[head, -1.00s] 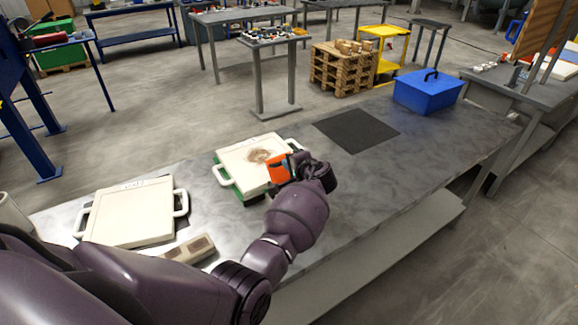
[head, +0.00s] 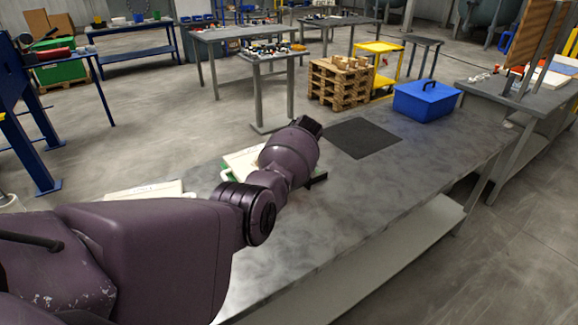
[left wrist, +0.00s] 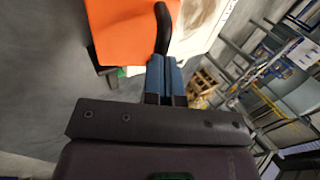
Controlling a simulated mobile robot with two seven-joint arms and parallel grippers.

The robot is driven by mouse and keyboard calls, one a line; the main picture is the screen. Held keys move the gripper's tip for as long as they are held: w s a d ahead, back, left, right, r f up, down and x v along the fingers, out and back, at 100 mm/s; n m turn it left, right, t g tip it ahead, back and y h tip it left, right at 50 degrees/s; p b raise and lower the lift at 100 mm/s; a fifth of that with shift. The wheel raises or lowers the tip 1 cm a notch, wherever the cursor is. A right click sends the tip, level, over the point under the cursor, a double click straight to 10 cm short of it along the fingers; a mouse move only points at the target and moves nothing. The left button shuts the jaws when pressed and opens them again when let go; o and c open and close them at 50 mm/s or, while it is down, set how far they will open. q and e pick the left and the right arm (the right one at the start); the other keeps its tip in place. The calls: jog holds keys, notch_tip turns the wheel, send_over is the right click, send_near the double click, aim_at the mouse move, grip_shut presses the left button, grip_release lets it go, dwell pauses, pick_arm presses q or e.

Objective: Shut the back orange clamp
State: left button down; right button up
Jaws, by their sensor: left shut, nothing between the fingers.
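In the left wrist view, the orange clamp (left wrist: 128,30) fills the top, close in front of my left gripper. A dark curved piece (left wrist: 162,28) stands beside it, just beyond the blue fingertips. My left gripper (left wrist: 165,72) is shut and empty; I cannot tell whether it touches the clamp. The cream press plate (left wrist: 192,28) lies behind the clamp. In the head view, my left arm covers most of the press (head: 240,160) and hides the clamp and the fingers. A second clamp cannot be made out. My right gripper is not in view.
The grey bench (head: 400,165) has free room to the right. A dark mat (head: 360,137) and a blue toolbox (head: 427,99) lie farther along it. Another cream plate (head: 150,190) is at the left, partly behind my arm.

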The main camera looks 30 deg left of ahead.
pick_arm(q)
jog(key=shift+w+a+f+g+h+b, duration=0.35)
jog(key=shift+a+h+b, duration=0.1)
jog(key=shift+h+b, duration=0.15)
jog(key=shift+w+a+f+g+h+b, duration=0.2)
jog(key=shift+a+g+h+b, duration=0.25)
jog(key=shift+b, duration=0.2)
jog(key=shift+w+a+h, duration=0.1)
jog(key=shift+h, duration=0.25)
jog(key=shift+a+f+b, duration=0.1)
jog(key=shift+a+b, duration=0.05)
jog(key=shift+b, duration=0.25)
jog(key=shift+w+a+f, duration=0.1)
jog(key=shift+w+f, duration=0.05)
jog(key=shift+f, duration=0.05)
jog(key=shift+w+a+f+b, duration=0.15)
jog(key=shift+a+b, duration=0.1)
jog(key=shift+b, duration=0.35)
